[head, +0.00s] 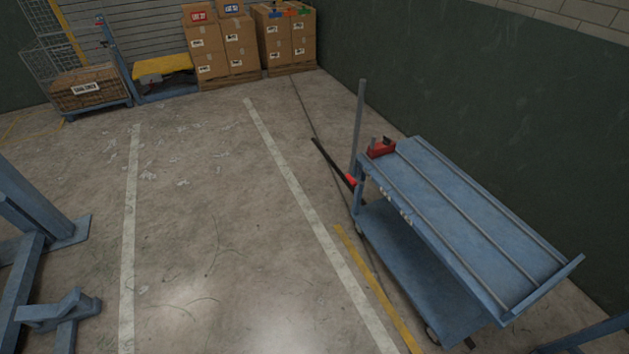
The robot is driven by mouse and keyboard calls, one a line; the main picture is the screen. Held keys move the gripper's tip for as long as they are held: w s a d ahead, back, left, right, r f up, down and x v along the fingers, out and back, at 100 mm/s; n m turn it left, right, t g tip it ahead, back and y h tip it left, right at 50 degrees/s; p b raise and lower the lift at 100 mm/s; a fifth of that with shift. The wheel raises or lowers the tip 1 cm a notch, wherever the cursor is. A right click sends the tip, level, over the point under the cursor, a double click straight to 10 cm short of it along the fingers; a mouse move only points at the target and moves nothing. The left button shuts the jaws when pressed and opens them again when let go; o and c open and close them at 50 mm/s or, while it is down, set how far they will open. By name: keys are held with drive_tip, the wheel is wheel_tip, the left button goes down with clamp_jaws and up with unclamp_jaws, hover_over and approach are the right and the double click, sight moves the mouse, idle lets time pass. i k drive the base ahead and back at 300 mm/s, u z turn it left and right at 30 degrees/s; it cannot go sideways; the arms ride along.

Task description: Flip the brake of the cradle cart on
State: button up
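The cradle cart (455,215) is blue, with a railed top deck and a lower shelf (405,250), and stands at the right in the head view. At its far-left end a dark lever (328,160) with a red part (351,181) at its lower end sticks out up and to the left; it looks like the brake. A red block (381,148) with small dark parts sits on the deck's far corner. A grey upright post (358,125) rises beside it. My gripper is not in view.
A dark green wall (480,90) runs behind the cart. Open concrete floor (215,230) with white lines lies left of it. Blue steel framework (40,250) stands at the left edge. Stacked cartons (225,45), a yellow-topped cart (163,66) and a mesh cage (50,45) are at the back.

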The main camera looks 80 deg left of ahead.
sight(353, 182)
drive_tip(key=u, duration=3)
drive_tip(key=i, duration=2.35)
drive_tip(key=z, duration=0.45)
